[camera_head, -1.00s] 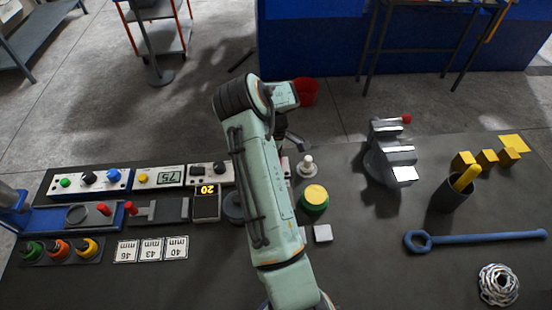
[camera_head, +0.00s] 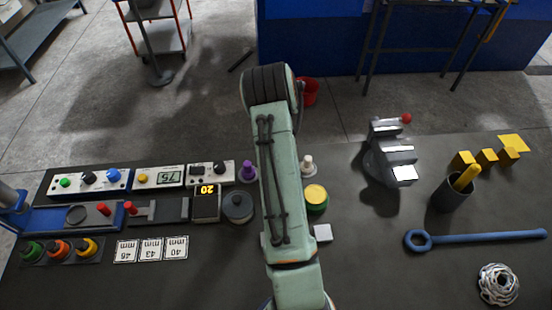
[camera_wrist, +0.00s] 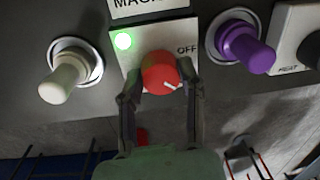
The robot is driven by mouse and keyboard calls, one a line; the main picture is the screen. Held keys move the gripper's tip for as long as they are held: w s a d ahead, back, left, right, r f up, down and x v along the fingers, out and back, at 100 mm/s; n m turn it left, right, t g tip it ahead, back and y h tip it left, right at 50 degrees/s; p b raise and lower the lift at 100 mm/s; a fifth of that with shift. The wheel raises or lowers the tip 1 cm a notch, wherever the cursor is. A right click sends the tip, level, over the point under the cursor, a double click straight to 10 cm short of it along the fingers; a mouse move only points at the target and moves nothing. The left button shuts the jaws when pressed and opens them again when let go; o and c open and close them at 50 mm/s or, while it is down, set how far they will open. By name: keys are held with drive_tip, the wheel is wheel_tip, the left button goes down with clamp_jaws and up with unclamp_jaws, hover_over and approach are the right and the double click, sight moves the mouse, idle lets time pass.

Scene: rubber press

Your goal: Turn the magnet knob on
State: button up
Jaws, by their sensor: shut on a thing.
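The magnet knob (camera_wrist: 159,70) is a red round knob on a white panel (camera_wrist: 187,30) in the wrist view. Its white pointer mark points to the lower right. "OFF" is printed to the upper right of the knob, and a green light (camera_wrist: 123,41) glows at the panel's upper left. My gripper (camera_wrist: 160,92) is shut on the red knob, with one finger on each side. A partly cut-off label (camera_wrist: 150,4) starting with "MA" shows above. In the head view my arm hides the knob and my gripper.
A white peg-like piece (camera_wrist: 64,78) stands left of the panel and a purple one (camera_wrist: 248,50) right of it, both close to my fingers. In the head view, a grey lidded pot (camera_head: 238,207) and a green-yellow round can (camera_head: 316,198) flank my arm. A vise (camera_head: 388,155) stands further right.

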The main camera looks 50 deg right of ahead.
drive_tip(key=shift+m, duration=1.1)
drive_tip(key=o, duration=1.2)
drive_tip(key=shift+c, duration=0.2)
wheel_tip(320, 180, up, 12)
drive_tip(key=shift+s+d, duration=0.25)
drive_tip(key=shift+s, duration=0.05)
